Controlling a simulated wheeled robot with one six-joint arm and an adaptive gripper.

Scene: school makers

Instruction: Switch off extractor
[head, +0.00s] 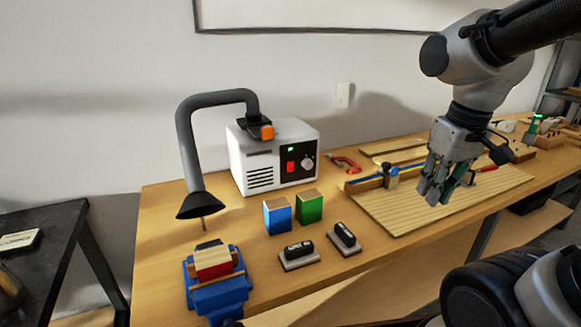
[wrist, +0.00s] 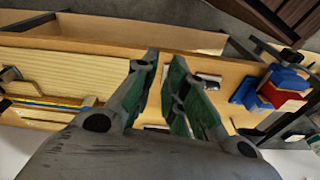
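The extractor (head: 237,150) is a white box with a vent grille, standing at the back of the bench against the wall in the head view. Its dark front panel has a lit green light (head: 290,149), a red switch (head: 291,167) and a round knob (head: 308,163). A grey hose (head: 184,135) arches left from its top to a dark hood (head: 201,206). My gripper (head: 434,192) is to the right of the extractor, above a wooden board, apart from it. Its green-padded fingers (wrist: 165,62) are apart and empty. I cannot make out the extractor in the wrist view.
Blue (head: 277,216) and green (head: 309,207) blocks and two dark tools on pads (head: 299,252) sit before the extractor. A blue vise (head: 218,292) is at front left; it also shows in the wrist view (wrist: 246,92). A red clamp (head: 345,163) lies right of the extractor.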

